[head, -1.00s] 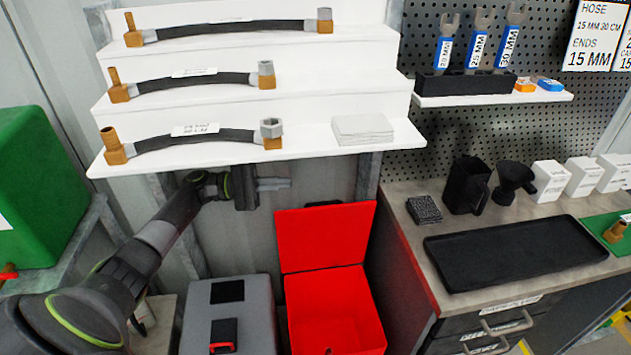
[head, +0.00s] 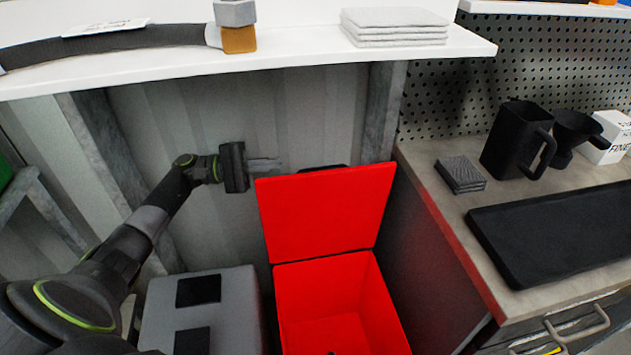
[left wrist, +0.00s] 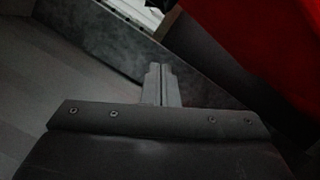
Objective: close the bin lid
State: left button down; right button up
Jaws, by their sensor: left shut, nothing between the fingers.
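The red bin (head: 300,310) stands open on the floor below the shelf, its inside showing. Its red lid (head: 325,213) is up, leaning back and hinged at the bin's rear edge. A dark handle (head: 322,168) shows at the lid's top edge. My left gripper (head: 278,164) is shut and empty, just left of the lid's top left corner; I cannot tell whether it touches. In the left wrist view the shut fingers (left wrist: 161,84) point ahead, with the red lid (left wrist: 250,40) at upper right. My right gripper is not in view.
A grey box (head: 205,310) with black patches stands left of the bin. A white shelf (head: 300,58) with a hose and stacked pads hangs above. A workbench (head: 440,215) with a black tray (head: 565,235) and black jug (head: 512,140) stands at right.

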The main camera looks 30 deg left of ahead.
pick_arm(q)
jog(key=w+d+r+p, duration=0.1)
jog(key=d+r+p, duration=0.1)
jog(key=d, duration=0.9)
jog(key=shift+w+p, duration=0.2)
jog(key=shift+p, duration=0.15)
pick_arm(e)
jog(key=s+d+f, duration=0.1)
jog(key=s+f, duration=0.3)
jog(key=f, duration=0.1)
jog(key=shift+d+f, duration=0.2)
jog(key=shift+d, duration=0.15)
pick_arm(q)
jog(key=shift+d+r, duration=0.1)
